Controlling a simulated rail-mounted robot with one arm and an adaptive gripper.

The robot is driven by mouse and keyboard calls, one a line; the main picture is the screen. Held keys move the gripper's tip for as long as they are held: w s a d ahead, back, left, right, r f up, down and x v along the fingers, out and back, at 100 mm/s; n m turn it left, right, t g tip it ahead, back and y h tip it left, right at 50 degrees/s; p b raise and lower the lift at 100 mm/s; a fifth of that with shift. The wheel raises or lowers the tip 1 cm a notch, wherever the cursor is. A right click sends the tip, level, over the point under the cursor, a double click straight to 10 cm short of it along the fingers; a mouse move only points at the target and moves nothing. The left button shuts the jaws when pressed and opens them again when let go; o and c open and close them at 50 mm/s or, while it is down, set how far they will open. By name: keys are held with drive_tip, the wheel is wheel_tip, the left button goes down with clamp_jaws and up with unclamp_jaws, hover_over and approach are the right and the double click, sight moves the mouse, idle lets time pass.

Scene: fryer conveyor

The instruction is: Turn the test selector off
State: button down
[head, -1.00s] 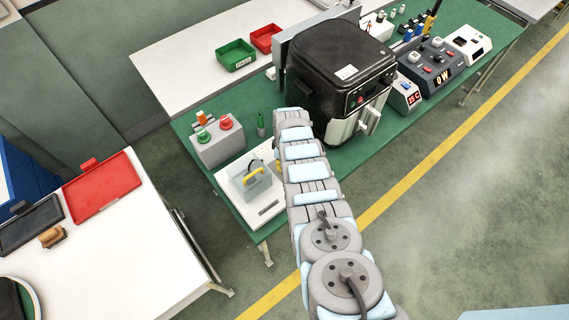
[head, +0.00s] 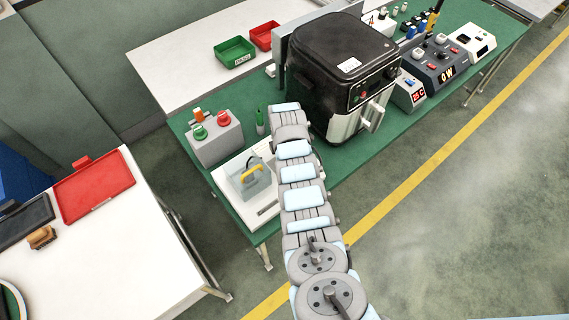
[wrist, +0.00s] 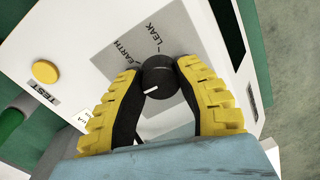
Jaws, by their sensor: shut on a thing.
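In the wrist view, the test selector is a round black knob (wrist: 159,77) on a white panel with a grey label plate (wrist: 128,38). Its white pointer line faces the lower left of the picture, away from the printed words EARTH and LEAK, which lie on its upper side. The yellow-padded fingers of my gripper (wrist: 160,90) are shut on the knob, one on each side. In the head view my arm hides the gripper and the knob.
A yellow button (wrist: 46,72) marked TEST sits left of the knob. In the head view a black fryer (head: 340,60) stands close to my arm. A grey box (head: 215,140) with red and green buttons and a white fixture (head: 265,208) are on its left.

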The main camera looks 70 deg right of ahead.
drive_tip(key=shift+f+n+b, duration=0.15)
drive_tip(key=shift+n+b, duration=0.15)
drive_tip(key=shift+n, duration=0.3)
drive_tip(key=c, duration=0.6)
unclamp_jaws()
drive_tip(key=shift+s+d, duration=0.1)
drive_tip(key=shift+w+d+r, duration=0.1)
drive_tip(key=shift+w+r, duration=0.1)
drive_tip(key=shift+r, duration=2.85)
drive_tip(key=shift+w+d+r, duration=0.1)
drive_tip(key=shift+w+r, duration=0.05)
drive_tip(key=shift+r, duration=2.85)
